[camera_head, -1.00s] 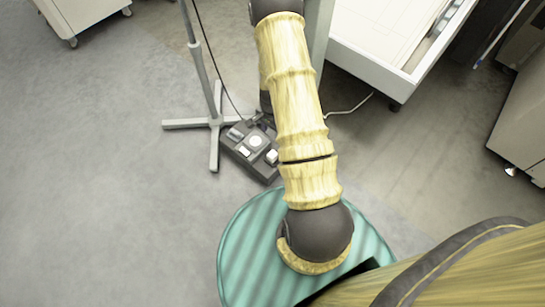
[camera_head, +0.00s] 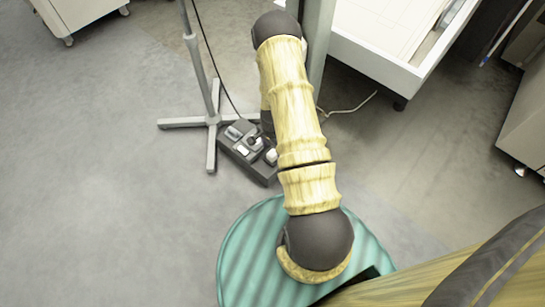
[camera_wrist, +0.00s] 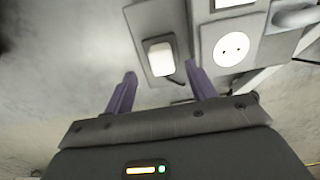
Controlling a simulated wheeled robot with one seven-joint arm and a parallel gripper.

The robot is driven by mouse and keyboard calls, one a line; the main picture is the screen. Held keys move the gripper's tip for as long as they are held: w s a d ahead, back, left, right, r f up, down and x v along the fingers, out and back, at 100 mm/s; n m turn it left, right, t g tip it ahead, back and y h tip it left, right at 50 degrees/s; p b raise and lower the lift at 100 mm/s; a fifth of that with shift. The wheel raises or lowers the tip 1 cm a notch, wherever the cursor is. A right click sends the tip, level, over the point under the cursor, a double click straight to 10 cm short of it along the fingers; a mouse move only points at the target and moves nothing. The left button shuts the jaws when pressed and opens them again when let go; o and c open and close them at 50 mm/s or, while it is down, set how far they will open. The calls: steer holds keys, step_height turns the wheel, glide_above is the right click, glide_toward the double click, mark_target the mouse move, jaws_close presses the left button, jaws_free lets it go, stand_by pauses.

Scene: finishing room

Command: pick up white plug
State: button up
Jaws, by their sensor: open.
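In the wrist view a white plug (camera_wrist: 160,58) with rounded corners sits on a grey square module of a power strip. My gripper (camera_wrist: 161,72) is open, its two purple fingers apart. The plug appears just beyond the fingertips and between them in the picture; nothing is held, and the exact gap is hard to judge. In the head view the dark power strip (camera_head: 262,172) lies on the floor with several white pieces on it. My arm covers its right part, and I cannot tell there which piece is the plug between my fingers.
An empty round white socket (camera_wrist: 231,48) is right of the plug, with a pale grey plug (camera_wrist: 296,14) beyond. A grey stand foot (camera_head: 180,123) and a black cable lie beside the strip.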

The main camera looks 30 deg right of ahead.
mark_target(272, 153)
step_height(272, 153, down, 5)
steer(key=b, duration=0.4)
steer(key=shift+w+d+f, duration=0.1)
steer(key=shift+w+d, duration=0.05)
steer(key=shift+c, duration=0.5)
steer(key=c, duration=0.9)
